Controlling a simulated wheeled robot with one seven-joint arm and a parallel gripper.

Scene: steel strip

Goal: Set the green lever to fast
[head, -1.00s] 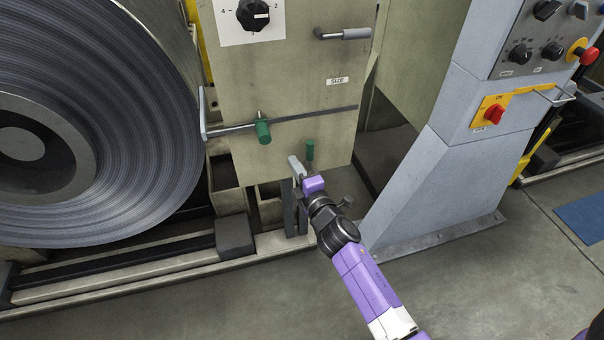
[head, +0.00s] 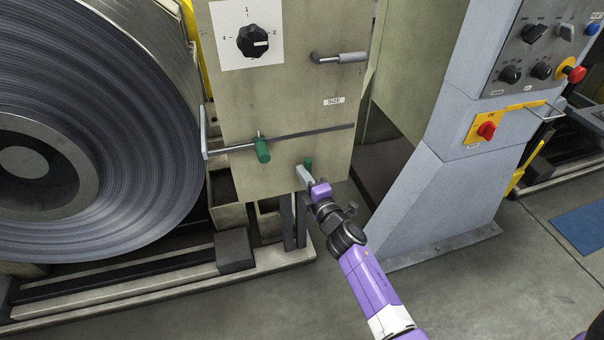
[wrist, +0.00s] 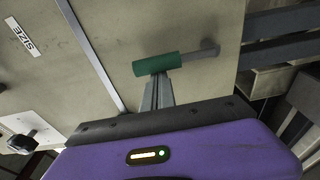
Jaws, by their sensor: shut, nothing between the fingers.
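Two green handles show on the beige machine panel. The lower green lever (head: 308,163) stands near the panel's bottom edge, partly hidden by my gripper. In the wrist view the lever's green grip (wrist: 154,66) sits on a grey stem running right. My gripper (head: 302,172) is shut and empty, with its fingertips (wrist: 160,77) at the side of this grip. They look close to or touching it; I cannot tell which. The other green handle (head: 262,151) hangs on a metal rod by the slot, up and left. No "fast" marking is legible.
A big steel coil (head: 100,120) fills the left. A black dial (head: 253,41) and a grey handle (head: 340,57) are higher on the panel. A grey control column (head: 445,170) stands to the right. Open floor (head: 470,290) lies in front.

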